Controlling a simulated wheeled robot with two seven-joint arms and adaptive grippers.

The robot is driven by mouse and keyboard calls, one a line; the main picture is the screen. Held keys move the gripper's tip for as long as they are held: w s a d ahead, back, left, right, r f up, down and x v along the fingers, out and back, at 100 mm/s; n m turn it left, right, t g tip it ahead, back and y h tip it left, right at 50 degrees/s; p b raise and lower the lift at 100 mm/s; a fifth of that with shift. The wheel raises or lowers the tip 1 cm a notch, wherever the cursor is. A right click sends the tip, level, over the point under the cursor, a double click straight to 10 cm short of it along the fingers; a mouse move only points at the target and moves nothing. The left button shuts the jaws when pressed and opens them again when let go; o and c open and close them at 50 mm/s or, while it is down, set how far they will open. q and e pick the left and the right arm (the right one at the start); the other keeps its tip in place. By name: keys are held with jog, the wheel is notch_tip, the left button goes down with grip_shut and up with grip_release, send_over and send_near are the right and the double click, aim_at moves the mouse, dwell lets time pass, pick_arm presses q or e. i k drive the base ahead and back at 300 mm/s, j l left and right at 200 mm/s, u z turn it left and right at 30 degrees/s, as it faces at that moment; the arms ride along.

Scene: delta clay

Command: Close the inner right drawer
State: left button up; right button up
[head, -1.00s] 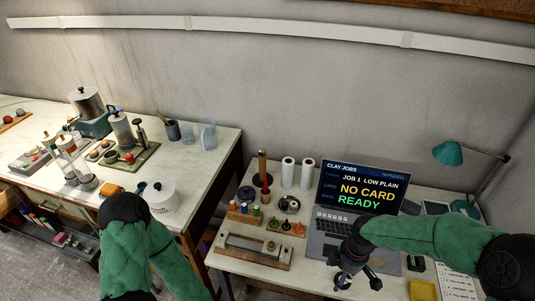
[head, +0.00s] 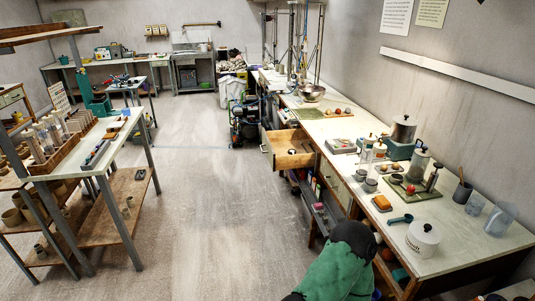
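A wooden drawer (head: 290,159) stands pulled out from under the long bench on the right, its pale front facing the aisle. A small dark and pale item lies inside it. Another pale drawer front (head: 335,182) nearer to me sits flush under the same bench. Neither my left nor my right gripper shows.
The long bench (head: 460,238) carries a white lidded pot (head: 422,238), clear beakers and clay tools. A shelf below it holds several items. A metal-legged rack (head: 120,222) stands on the left. The grey floor (head: 210,200) between is clear.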

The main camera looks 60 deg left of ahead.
aim_at(276, 144)
jog(key=j+u, duration=0.1)
jog(key=u, duration=0.35)
jog(key=j+u, duration=0.1)
jog(key=u, duration=0.35)
jog(key=j+u, duration=0.1)
jog(key=u, duration=0.35)
jog(key=i+u, duration=0.1)
jog(key=u, duration=0.3)
jog(key=i+j+u, duration=0.15)
jog(key=i+j, duration=0.5)
jog(key=i, duration=1)
jog(key=l+z, duration=0.05)
